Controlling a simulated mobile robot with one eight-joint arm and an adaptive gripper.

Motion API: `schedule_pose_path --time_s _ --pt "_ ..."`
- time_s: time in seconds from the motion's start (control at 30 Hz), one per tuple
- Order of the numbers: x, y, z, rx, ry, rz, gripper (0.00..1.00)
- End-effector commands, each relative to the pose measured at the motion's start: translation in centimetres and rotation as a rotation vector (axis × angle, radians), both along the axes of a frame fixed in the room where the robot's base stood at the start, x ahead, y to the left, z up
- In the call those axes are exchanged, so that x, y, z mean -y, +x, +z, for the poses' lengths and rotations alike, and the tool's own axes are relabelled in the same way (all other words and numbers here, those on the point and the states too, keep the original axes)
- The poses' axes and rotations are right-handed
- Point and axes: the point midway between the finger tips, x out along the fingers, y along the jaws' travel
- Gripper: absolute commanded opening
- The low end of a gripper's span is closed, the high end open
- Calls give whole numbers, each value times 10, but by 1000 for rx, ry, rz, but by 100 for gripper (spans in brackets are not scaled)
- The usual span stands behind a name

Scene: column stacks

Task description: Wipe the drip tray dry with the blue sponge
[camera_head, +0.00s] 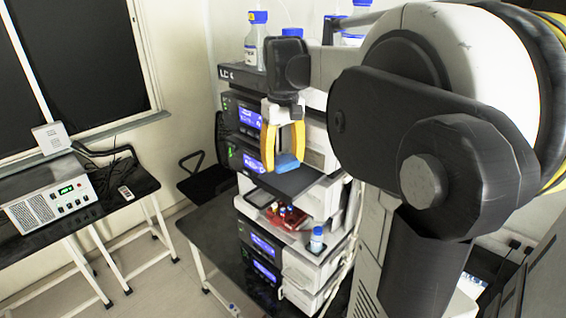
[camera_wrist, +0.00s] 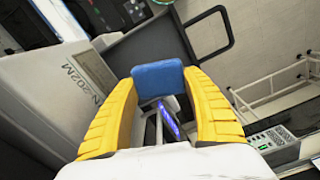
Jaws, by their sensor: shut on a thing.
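My gripper (camera_head: 284,158) has two yellow fingers pointing down in front of the instrument stack. It is shut on the blue sponge (camera_head: 288,164), which sticks out below the fingertips. In the wrist view the sponge (camera_wrist: 158,80) sits between the yellow fingers. The black drip tray (camera_head: 298,184) juts from the stack below the sponge. In the head view the sponge overlaps the tray's back part; I cannot tell whether they touch. A dark flat surface beyond the sponge in the wrist view (camera_wrist: 150,45) looks like the tray. No water can be made out on it.
A red rack with small vials (camera_head: 288,216) and a blue-capped bottle (camera_head: 316,240) stand lower in the stack. Blue-capped bottles (camera_head: 257,40) stand on top. A side table at left carries a grey-white instrument (camera_head: 50,208). Floor lies between the tables.

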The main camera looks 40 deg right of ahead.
Motion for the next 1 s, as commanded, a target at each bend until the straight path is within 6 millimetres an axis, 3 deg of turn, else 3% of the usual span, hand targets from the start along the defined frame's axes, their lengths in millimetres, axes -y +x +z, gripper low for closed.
schedule_pose_path --time_s 0.2,0.57,0.87,1.0 --pt "0 0 24 0 0 0 24" --pt "0 0 25 0 0 0 24" --pt "0 0 52 0 0 0 24" --pt "0 0 55 0 0 0 24"
